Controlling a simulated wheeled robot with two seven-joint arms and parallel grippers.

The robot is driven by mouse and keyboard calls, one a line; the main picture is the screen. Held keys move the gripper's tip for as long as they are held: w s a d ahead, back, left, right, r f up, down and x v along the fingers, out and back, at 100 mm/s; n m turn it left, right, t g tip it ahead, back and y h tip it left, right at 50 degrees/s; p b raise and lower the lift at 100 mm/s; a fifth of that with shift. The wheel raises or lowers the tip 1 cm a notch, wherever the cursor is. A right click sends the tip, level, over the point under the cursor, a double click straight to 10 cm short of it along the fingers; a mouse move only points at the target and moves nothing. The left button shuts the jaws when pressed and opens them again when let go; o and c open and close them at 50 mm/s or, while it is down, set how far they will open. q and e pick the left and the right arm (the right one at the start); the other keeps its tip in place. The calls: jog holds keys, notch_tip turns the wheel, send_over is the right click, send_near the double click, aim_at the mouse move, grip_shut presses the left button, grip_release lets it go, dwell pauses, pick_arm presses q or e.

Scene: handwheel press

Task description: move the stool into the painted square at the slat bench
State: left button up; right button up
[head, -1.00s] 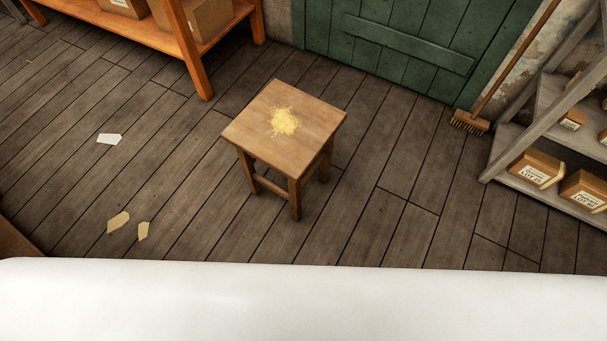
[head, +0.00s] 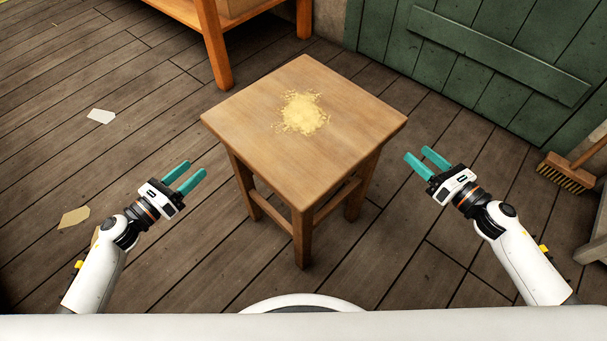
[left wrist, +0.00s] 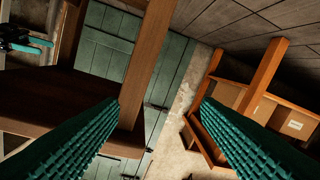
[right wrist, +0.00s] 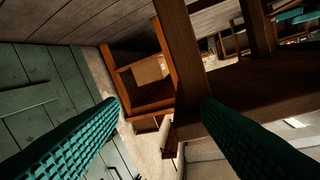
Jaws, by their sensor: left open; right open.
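The wooden stool (head: 330,150) stands upright on the plank floor in front of me, with a patch of yellow powder (head: 302,113) on its seat. My left gripper (head: 188,177) is open and empty, just left of the stool and apart from it. My right gripper (head: 427,158) is open and empty, just right of the stool and apart from it. Parts of the stool show close up in the left wrist view (left wrist: 148,62) and the right wrist view (right wrist: 178,62). No painted square or slat bench can be made out in these frames.
A green door (head: 480,60) is behind the stool at the right. A broom (head: 570,170) leans near it. An orange-brown wooden rack (head: 213,45) stands at the back. Paper scraps (head: 101,116) lie on the floor at left. Open floor lies on both sides of the stool.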

aim_at(230, 153)
pick_arm(q)
jog(key=m+b, duration=0.1)
jog(key=m, duration=0.1)
jog(key=d+m+g+h+b, duration=0.1)
jog(key=m, duration=0.1)
jog(key=d+m+h, duration=0.1)
jog(key=shift+s+m+g+b, duration=0.35)
jog(key=shift+m+g+b, duration=0.05)
pick_arm(e)
jog(key=a+n, duration=0.1)
jog(key=n, duration=0.1)
jog(key=s+a+n+y, duration=0.1)
jog(key=n, duration=0.1)
jog(key=a+n+g+y, duration=0.1)
jog(key=shift+s+r+n, duration=0.15)
jog(key=shift+r+n, duration=0.15)
jog(key=shift+n, duration=0.1)
pick_arm(q)
jog(key=shift+f, duration=0.1)
jog(key=x, duration=1.2)
pick_arm(e)
jog(key=x, duration=1.2)
pick_arm(q)
jog(key=shift+c, duration=0.4)
pick_arm(e)
jog(key=shift+s+a, duration=0.1)
jog(key=shift+a, duration=0.05)
jog(key=shift+c, duration=0.4)
